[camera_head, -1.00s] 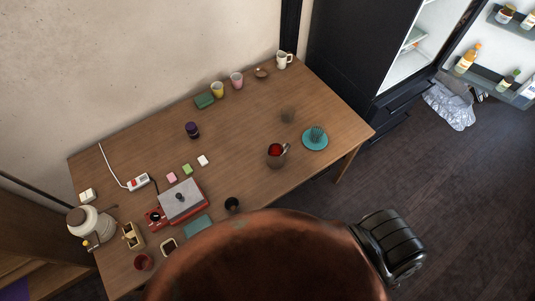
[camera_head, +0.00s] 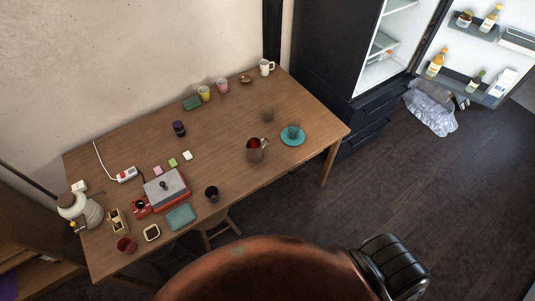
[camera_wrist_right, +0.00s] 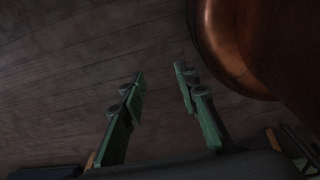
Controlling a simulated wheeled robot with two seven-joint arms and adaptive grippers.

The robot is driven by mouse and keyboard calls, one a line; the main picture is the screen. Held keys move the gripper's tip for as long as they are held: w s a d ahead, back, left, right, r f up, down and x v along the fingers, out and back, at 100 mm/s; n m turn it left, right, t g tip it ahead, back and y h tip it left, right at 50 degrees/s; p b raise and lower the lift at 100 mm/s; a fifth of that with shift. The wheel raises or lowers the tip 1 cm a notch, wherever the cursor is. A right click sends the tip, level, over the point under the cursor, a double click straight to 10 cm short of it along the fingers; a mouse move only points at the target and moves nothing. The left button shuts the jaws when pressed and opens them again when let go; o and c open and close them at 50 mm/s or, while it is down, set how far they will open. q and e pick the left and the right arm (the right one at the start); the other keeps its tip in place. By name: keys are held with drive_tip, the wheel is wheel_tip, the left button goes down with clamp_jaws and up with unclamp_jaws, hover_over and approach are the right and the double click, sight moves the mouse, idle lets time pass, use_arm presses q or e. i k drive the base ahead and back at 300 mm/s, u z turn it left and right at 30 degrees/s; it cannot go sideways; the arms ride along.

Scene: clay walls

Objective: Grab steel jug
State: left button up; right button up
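The steel jug (camera_head: 257,150) stands upright near the right part of the wooden table, close to its front edge. It is a grey metal vessel with a handle, and its inside looks red. My right gripper (camera_wrist_right: 160,73) shows in the right wrist view with its two green fingers apart and nothing between them. Dark floor lies beyond the fingers. Neither gripper shows in the head view, and the jug does not show in the wrist view.
The wooden table (camera_head: 228,134) holds a teal spiky item (camera_head: 293,134) right of the jug, a black cup (camera_head: 211,193), and a red-grey machine (camera_head: 166,187). A stool (camera_head: 218,228) stands at the front edge. An open fridge (camera_head: 350,75) is at right. Floor at right is mostly clear.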

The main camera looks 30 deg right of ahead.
sight(254, 156)
drive_tip(key=z, duration=0.75)
drive_tip(key=i, duration=0.4)
